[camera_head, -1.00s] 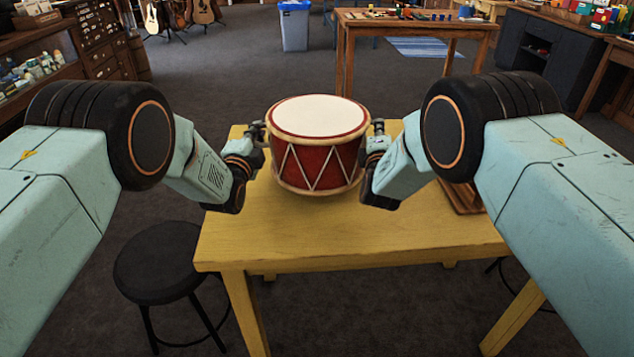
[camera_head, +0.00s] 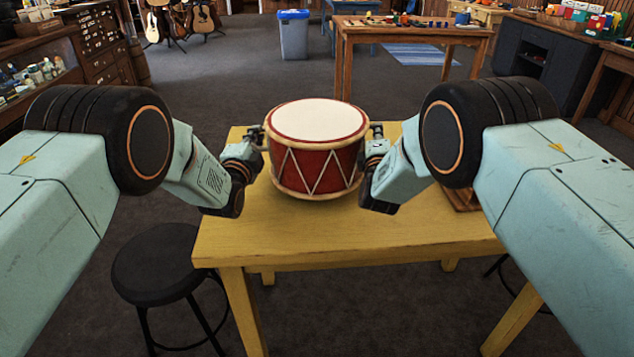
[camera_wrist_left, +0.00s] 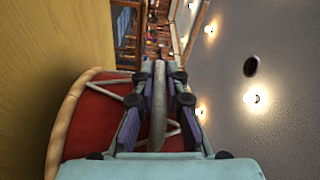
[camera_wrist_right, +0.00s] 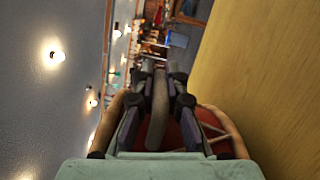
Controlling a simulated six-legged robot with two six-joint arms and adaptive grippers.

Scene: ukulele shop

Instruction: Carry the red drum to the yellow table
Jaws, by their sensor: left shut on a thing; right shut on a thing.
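The red drum (camera_head: 316,168) has a white top, cream rims and white zigzag cords. It is upright over the yellow table (camera_head: 345,235); whether its bottom touches the tabletop I cannot tell. My left gripper (camera_head: 259,137) is shut at the drum's left side near the upper rim. My right gripper (camera_head: 375,135) is shut at its right side at the same height. In the left wrist view the fingers (camera_wrist_left: 159,75) close on a grey bar-like part beside the red drum wall (camera_wrist_left: 105,122). The right wrist view shows the same, with the fingers (camera_wrist_right: 160,75) against the drum (camera_wrist_right: 178,135).
A brown wooden piece (camera_head: 462,195) lies at the table's right edge, partly behind my right arm. A black stool (camera_head: 157,262) stands at the front left. A wooden workbench (camera_head: 412,33) and a blue-topped bin (camera_head: 294,35) stand behind. The table's front part is clear.

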